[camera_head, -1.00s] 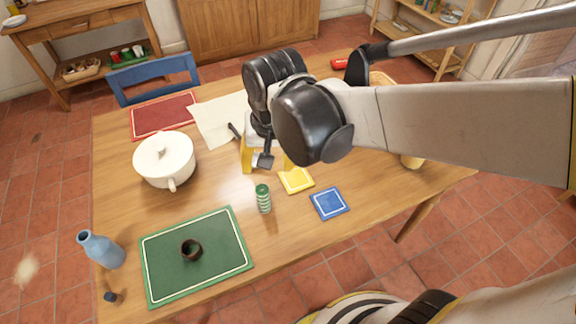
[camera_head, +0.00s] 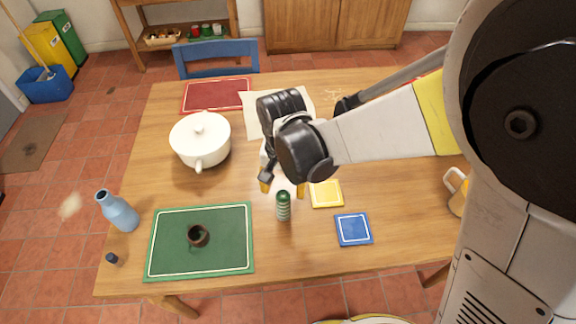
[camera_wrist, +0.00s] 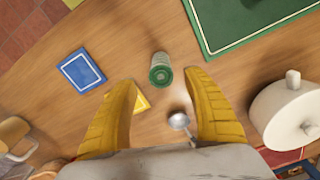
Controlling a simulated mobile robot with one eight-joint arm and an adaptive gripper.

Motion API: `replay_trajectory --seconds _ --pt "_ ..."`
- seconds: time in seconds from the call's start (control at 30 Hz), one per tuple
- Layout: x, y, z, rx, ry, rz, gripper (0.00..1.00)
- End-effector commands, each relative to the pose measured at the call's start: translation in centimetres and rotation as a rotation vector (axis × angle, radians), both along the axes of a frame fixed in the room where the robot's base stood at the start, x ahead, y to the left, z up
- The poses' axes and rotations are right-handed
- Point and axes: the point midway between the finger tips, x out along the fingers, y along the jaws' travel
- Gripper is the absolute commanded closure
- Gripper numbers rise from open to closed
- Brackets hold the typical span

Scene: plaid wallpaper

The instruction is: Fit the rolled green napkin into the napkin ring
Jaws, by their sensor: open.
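The rolled green napkin (camera_head: 283,206), green with pale stripes, stands upright on the wooden table. In the wrist view the napkin (camera_wrist: 160,70) shows from above, ahead of the gap between the fingers. The dark brown napkin ring (camera_head: 198,236) lies on the green placemat (camera_head: 232,256) at the left front. My gripper (camera_head: 283,188) is open and empty, with its yellow fingers above and just behind the napkin. The open fingers also show in the wrist view (camera_wrist: 163,95), apart from the napkin.
A white lidded pot (camera_head: 200,140) stands behind the green placemat. A blue bottle (camera_head: 118,211) stands left of it. Yellow (camera_head: 326,194) and blue (camera_head: 353,229) coasters lie right of the napkin. A spoon (camera_wrist: 180,121) lies below the fingers. The table between napkin and placemat is clear.

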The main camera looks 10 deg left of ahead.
Motion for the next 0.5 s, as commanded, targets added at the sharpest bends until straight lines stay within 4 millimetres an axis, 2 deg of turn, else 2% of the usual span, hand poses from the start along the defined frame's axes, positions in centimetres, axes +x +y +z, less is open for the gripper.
replay_trajectory --seconds 0.03,0.1,0.2,0.43,0.47,0.5 --pt "0.0 0.1 -1.3 0.0 0.0 0.0 0.4" --pt "-0.1 0.2 -2.5 0.0 0.0 0.0 0.4" --pt "-0.1 0.2 -3.8 0.0 0.0 0.0 0.4" --pt "-0.1 0.2 -3.8 0.0 0.0 0.0 0.4" --pt "-0.1 0.2 -3.8 0.0 0.0 0.0 0.42" --pt "-0.1 0.2 -3.8 0.0 0.0 0.0 0.54"
